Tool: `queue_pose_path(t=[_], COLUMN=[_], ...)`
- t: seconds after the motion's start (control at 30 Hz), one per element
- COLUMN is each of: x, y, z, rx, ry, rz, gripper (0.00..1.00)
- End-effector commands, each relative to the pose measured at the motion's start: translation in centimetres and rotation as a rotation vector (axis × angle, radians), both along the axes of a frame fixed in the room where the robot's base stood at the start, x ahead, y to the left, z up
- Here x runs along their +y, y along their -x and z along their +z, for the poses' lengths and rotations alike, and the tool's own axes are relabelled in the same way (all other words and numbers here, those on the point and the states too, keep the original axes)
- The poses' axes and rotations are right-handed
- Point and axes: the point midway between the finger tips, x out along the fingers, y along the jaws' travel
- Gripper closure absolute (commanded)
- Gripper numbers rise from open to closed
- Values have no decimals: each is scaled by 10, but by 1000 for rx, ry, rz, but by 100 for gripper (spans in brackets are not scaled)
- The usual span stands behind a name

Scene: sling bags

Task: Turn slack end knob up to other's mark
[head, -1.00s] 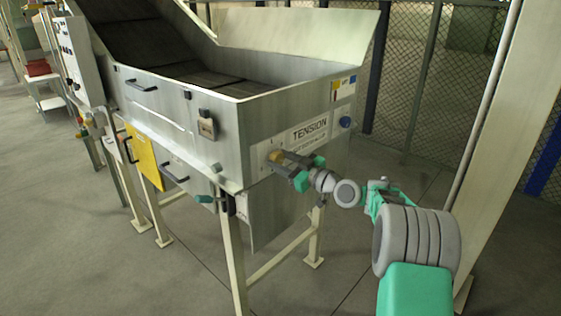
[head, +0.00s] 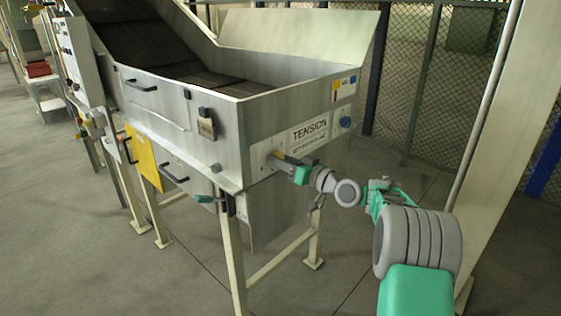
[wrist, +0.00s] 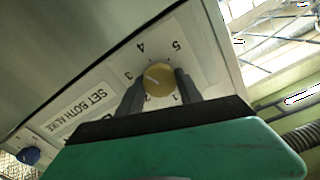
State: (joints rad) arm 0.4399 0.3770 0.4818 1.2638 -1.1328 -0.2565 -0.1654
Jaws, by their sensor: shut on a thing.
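The yellow knob (wrist: 158,78) sits on a numbered dial on the end panel, at the upper middle of the wrist view. Its white pointer line points left, roughly toward the 3. My gripper (wrist: 160,90) has one dark finger on each side of the knob and is shut on it. In the head view my gripper (head: 286,160) reaches the panel and mostly hides this knob. The blue knob (head: 345,122) is on the same panel, right of the TENSION sign. It also shows at lower left in the wrist view (wrist: 30,155); its setting is too small to read.
A TENSION sign (head: 310,129) and a "SET BOTH ALIKE" label (wrist: 82,108) lie between the knobs. The metal hopper (head: 240,110) stands on cream legs. A cream post (head: 490,120) rises right of my arm. The floor in front is clear.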

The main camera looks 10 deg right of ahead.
Motion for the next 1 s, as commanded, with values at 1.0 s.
queue_pose_path(t=[1.0], x=[0], y=[1], z=[-1], rx=[577], ry=[-783], rz=[1], gripper=[98])
